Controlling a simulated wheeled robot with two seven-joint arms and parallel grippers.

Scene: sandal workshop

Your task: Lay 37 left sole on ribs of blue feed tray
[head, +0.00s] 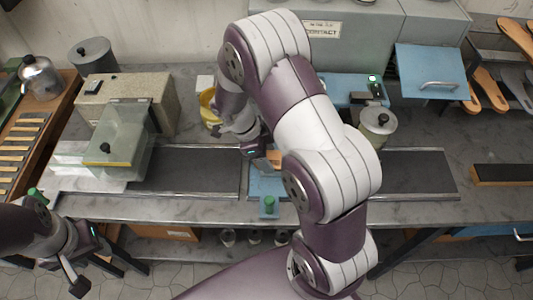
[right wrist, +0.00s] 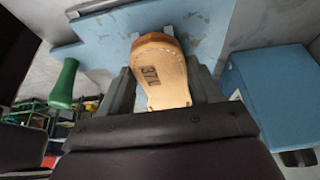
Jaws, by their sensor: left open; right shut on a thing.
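My right gripper (head: 264,155) is shut on the 37 left sole (right wrist: 160,82), a tan leather sole with stitching along its edge and a mark reading 37 L. A small part of the sole (head: 274,158) shows at the fingertips in the head view. The blue feed tray (head: 264,187) lies below and around it, between two dark belt sections. Its blue surface (right wrist: 105,42) shows behind the sole in the right wrist view. My right arm hides much of the tray, and I cannot tell whether the sole touches the ribs. My left gripper (head: 88,264) is open and empty at lower left.
A green knob (head: 269,204) stands at the tray's front edge. A clear-covered machine (head: 118,150) is at left, a yellow pot (head: 209,107) behind the gripper, and a lidded metal pot (head: 378,124) to the right. The dark belt (head: 420,172) at right is bare.

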